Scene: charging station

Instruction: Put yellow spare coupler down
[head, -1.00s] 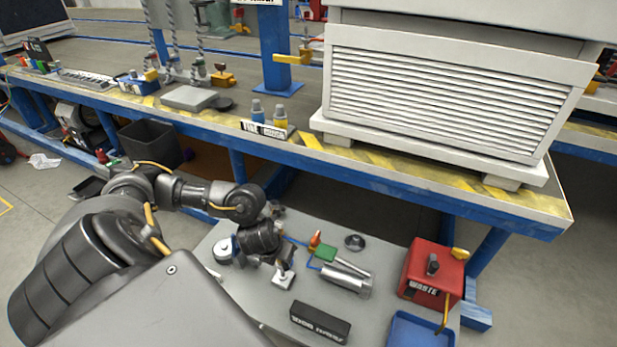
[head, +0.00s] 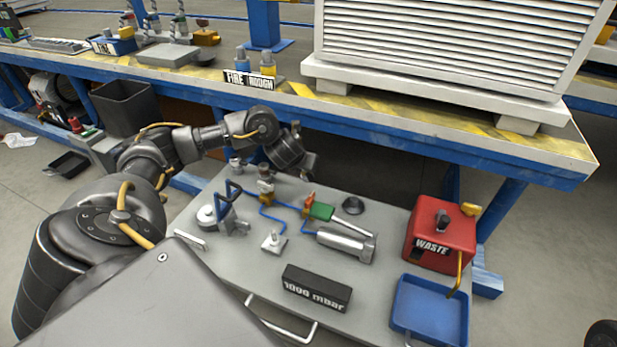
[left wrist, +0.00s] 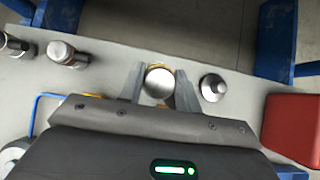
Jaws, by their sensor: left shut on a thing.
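My left gripper (left wrist: 159,88) is shut on the yellow spare coupler (left wrist: 160,83), seen end-on in the left wrist view as a round silver face with a yellow rim. In the head view my left gripper (head: 308,166) is above the back edge of the grey cart top (head: 215,260), below the bench front. The held coupler is hard to make out there. I cannot tell whether it touches the cart top. My right gripper is not in view.
On the cart are a dark round cap (head: 353,205), a silver cylinder (head: 345,246), a green-bodied tool (head: 321,211), a black 1000 mbar box (head: 317,288), a blue tray (head: 429,310) and a red waste box (head: 440,236). The bench (head: 440,135) overhangs behind. Bare cart surface shows towards the front.

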